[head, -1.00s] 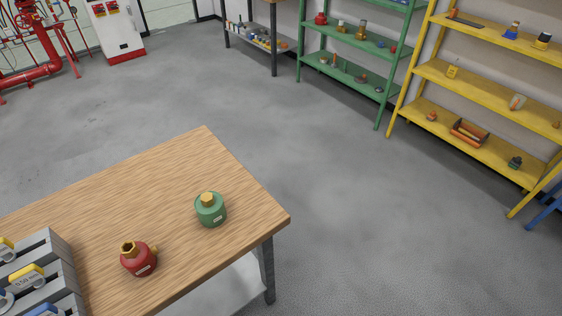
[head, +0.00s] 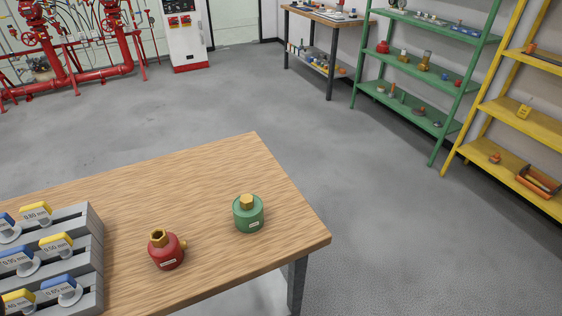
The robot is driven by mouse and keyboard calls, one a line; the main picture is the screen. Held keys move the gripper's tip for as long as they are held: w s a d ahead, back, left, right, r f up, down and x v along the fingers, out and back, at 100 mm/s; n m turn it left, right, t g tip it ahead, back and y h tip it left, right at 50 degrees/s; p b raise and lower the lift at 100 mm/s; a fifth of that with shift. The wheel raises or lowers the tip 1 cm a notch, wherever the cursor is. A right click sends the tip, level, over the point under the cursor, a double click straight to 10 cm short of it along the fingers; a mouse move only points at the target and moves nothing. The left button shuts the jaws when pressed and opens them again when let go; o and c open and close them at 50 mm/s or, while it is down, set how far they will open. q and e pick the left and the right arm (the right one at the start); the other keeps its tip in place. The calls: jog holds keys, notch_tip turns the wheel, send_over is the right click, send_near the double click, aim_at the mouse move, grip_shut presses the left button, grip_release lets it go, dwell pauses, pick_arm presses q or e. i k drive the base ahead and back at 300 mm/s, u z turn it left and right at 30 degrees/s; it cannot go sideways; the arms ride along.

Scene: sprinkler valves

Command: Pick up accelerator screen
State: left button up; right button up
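I cannot make out an accelerator screen for certain in the head view. A red bottle-shaped part (head: 166,252) with a brass neck and a brass side fitting stands upright on the wooden table (head: 200,190). A green round part (head: 248,215) with a brass top stands to its right, apart from it, near the table's right end. Both carry small white labels. Neither of my grippers shows in the head view.
A grey stepped rack (head: 92,225) with blue and yellow labelled tags stands at the table's left. Green shelves (head: 440,125), yellow shelves (head: 510,165) and a workbench (head: 325,18) stand behind. Red piping (head: 75,80) and a white cabinet (head: 186,40) are at the back left. Open grey floor lies between.

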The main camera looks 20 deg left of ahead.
aim_at(247, 201)
jog(key=u, duration=0.95)
jog(key=i, duration=0.25)
